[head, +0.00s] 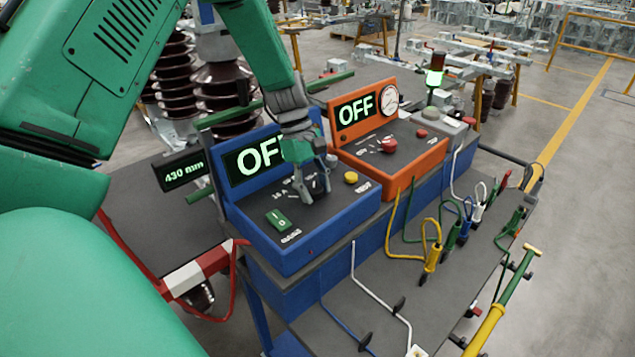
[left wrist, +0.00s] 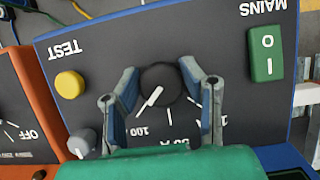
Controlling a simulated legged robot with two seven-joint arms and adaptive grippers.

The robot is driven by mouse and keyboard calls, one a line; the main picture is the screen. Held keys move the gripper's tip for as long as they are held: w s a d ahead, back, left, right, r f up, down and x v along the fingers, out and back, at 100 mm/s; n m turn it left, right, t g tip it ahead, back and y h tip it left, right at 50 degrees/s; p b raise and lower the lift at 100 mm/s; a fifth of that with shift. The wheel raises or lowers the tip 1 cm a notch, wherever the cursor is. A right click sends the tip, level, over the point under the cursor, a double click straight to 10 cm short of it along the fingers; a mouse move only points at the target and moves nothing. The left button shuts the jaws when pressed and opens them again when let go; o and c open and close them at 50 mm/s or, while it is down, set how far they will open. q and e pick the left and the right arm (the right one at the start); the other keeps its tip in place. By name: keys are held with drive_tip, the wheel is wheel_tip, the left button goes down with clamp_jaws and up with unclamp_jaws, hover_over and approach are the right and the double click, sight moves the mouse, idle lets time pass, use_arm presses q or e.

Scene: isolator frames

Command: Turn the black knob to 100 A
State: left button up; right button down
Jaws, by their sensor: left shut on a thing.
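The black knob (left wrist: 160,84) is on the dark top panel of the blue box (head: 300,245). In the left wrist view, which shows the panel upside down, its white pointer line aims down-left, towards the 100 label (left wrist: 145,132). My left gripper (left wrist: 163,98) has one finger on each side of the knob and is shut on it; in the head view the gripper (head: 312,188) covers most of the knob. The blue box's display (head: 255,160) reads OFF, partly hidden by my arm. My right gripper is not in view.
A yellow TEST button (left wrist: 69,84), a grey knob (left wrist: 82,142) and a green MAINS switch (left wrist: 266,54) are on the same panel. An orange box (head: 400,160) reading OFF stands beside it. Cables with coloured clips (head: 432,258) lie on the cart at right.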

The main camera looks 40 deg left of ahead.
use_arm(q)
drive_tip(key=shift+a, duration=0.25)
drive_tip(key=o, duration=1.1)
drive_tip(key=shift+c, duration=0.2)
drive_tip(key=shift+o, duration=0.4)
drive_tip(key=shift+w+a+f, duration=0.1)
drive_tip(key=shift+a, duration=0.2)
drive_tip(key=v, duration=1.1)
drive_tip(key=shift+w+a+r, duration=0.15)
drive_tip(key=shift+a+r, duration=0.1)
drive_tip(key=shift+a, duration=0.2)
drive_tip(key=shift+d+r, duration=0.1)
drive_tip(key=shift+d, duration=0.25)
